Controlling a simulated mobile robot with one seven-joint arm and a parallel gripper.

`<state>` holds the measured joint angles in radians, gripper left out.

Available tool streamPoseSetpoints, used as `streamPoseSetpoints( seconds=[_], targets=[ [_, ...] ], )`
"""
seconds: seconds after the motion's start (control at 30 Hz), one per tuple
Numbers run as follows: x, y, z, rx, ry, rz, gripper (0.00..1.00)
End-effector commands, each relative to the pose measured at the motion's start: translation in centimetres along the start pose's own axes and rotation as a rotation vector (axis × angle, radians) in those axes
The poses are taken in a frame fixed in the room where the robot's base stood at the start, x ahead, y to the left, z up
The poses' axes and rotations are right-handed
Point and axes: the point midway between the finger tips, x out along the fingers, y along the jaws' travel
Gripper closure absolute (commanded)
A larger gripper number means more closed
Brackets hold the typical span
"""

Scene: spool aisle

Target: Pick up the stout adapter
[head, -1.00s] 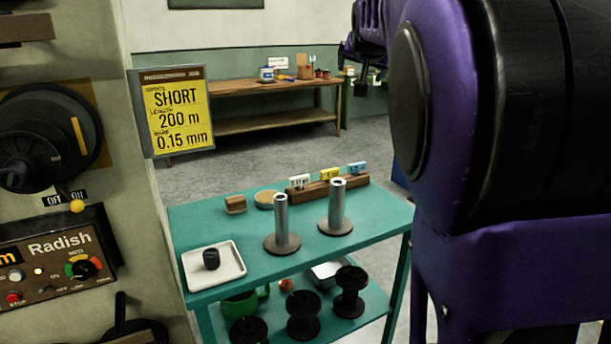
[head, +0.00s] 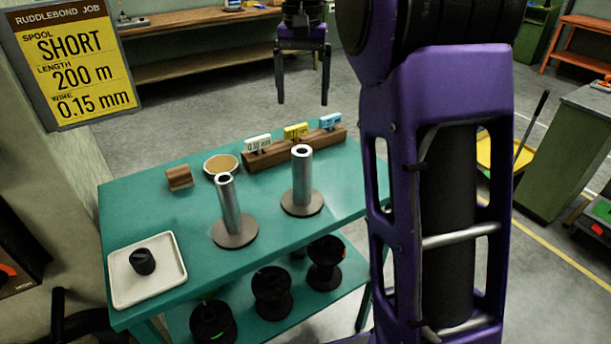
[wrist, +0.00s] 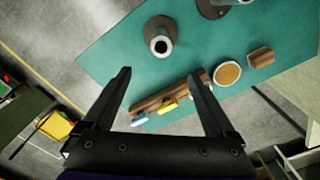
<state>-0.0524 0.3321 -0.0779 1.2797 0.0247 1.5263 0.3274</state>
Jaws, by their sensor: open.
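A short, thick black cylinder with a hole in its top, which looks like the stout adapter (head: 143,262), stands in a white tray (head: 120,297) at the near left corner of the teal table. It is out of the wrist view. My gripper (head: 303,100) is open and empty, above and beyond the table's far edge, well away from the adapter. In the wrist view my gripper (wrist: 160,74) has its fingers apart over the wooden tag holder and the table edge, touching nothing visible.
Two metal posts on round bases (head: 230,207) (head: 302,180) stand mid-table. Behind them are a wooden holder (head: 263,161) with three tags, a round dish (head: 221,165) and a small wooden block (head: 179,178). Several black spools (head: 272,290) stand on the lower shelf. A yellow job sign (head: 66,62) hangs at left.

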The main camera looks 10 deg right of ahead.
Motion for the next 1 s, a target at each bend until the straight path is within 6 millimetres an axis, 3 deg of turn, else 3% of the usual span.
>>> streamPoseSetpoints(
  seconds=[0.5,0.8,1.0],
  targets=[
    [10.2,0.0,0.2,-0.001,-0.008,0.002,0.1],
    [12.6,0.0,0.3,-0.001,-0.006,0.001,0.1],
    [15.7,-0.1,0.7,-0.002,-0.006,0.001,0.1]
  ],
)
